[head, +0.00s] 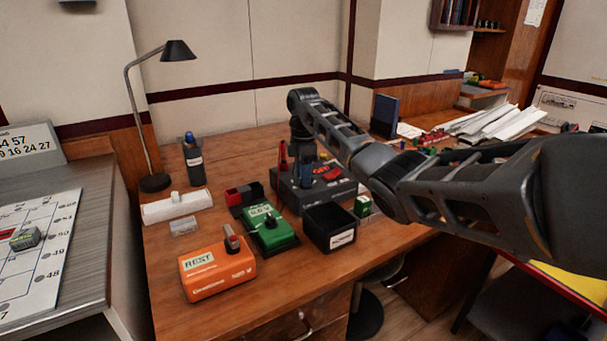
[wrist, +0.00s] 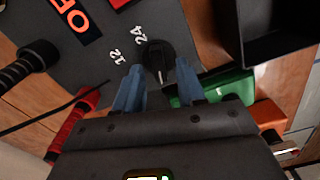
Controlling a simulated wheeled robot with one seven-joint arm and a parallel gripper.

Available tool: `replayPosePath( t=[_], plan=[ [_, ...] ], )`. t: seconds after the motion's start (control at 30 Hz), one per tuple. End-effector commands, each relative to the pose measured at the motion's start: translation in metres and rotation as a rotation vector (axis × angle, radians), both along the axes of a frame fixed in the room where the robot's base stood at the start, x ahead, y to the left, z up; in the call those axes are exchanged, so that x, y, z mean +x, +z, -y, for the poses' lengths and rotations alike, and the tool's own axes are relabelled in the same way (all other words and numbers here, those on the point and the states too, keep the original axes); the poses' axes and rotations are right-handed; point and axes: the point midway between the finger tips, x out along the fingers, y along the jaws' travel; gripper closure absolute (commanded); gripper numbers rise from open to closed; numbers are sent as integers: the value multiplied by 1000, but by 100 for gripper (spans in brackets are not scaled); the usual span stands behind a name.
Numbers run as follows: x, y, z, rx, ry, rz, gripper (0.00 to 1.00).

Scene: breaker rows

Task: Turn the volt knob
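The volt knob (wrist: 155,50) is a round black dial with a white pointer line, on a dark grey panel marked 12 and 24, in the wrist view. My gripper (wrist: 160,70) has blue fingers, spread apart with the near part of the knob between their tips; I cannot tell whether they touch it.
A black bin (head: 330,228), a green box (head: 270,229) and an orange box (head: 217,270) stand close by. Red (wrist: 75,118) and black (wrist: 22,68) clamp handles and a thin cable lie left of the fingers in the wrist view. A lamp (head: 155,183) stands behind left.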

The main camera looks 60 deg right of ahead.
Motion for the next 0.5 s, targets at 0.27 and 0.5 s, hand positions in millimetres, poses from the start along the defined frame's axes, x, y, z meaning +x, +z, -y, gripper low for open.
replayPosePath(
  t=[0.27,0.5],
  plan=[
    [0,-2,0,0,0,0,61],
    [0,-1,0,0,0,0,84]
  ],
)
